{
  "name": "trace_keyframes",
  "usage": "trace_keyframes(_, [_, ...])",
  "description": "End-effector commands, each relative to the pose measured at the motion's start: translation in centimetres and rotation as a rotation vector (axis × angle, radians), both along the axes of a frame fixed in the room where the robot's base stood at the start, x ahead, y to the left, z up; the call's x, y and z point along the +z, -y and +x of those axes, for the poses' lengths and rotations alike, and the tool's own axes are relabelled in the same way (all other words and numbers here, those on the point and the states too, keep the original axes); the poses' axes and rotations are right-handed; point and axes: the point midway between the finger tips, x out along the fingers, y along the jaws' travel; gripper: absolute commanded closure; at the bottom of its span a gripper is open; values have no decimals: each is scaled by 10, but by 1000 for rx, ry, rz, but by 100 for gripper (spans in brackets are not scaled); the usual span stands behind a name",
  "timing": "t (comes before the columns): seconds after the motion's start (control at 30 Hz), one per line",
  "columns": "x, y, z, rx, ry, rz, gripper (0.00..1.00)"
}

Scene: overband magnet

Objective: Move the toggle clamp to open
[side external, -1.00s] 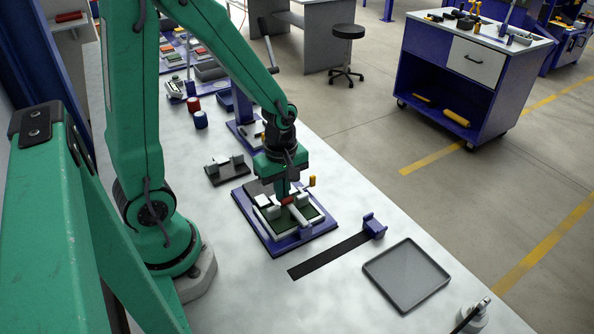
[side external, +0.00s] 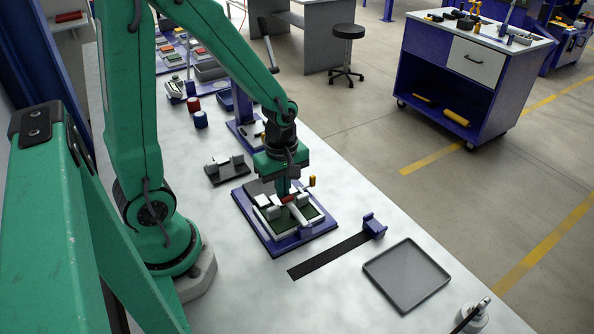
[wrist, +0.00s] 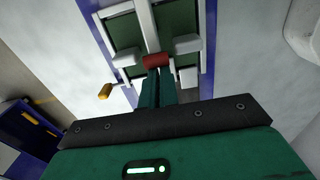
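The toggle clamp shows as a red grip (side external: 289,199) on a pale lever, over a fixture with a blue base plate (side external: 277,244) and a green panel. In the wrist view the red grip (wrist: 156,61) lies crosswise right at my fingertips. My gripper (side external: 284,194) points down over the fixture. Its two green fingers (wrist: 155,76) are close together, with the grip across their tips rather than clearly between them. Contact looks likely, but the exact gap is hidden. The clamp's pivot is hard to make out.
A black strip (side external: 325,257) with a blue block (side external: 374,226) and an empty grey tray (side external: 406,275) lie to the right. A small dark fixture (side external: 227,169) stands behind left. Bare table lies in front.

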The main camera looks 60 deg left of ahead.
Motion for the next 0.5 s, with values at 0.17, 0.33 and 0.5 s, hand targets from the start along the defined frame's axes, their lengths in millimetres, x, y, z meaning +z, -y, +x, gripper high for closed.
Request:
trace_keyframes(0.17, [10, 4, 3, -8, 10, 1, 100])
trace_keyframes(0.33, [15, 5, 3, -7, 8, 1, 100])
trace_keyframes(0.5, [15, 5, 2, -7, 6, 0, 100])
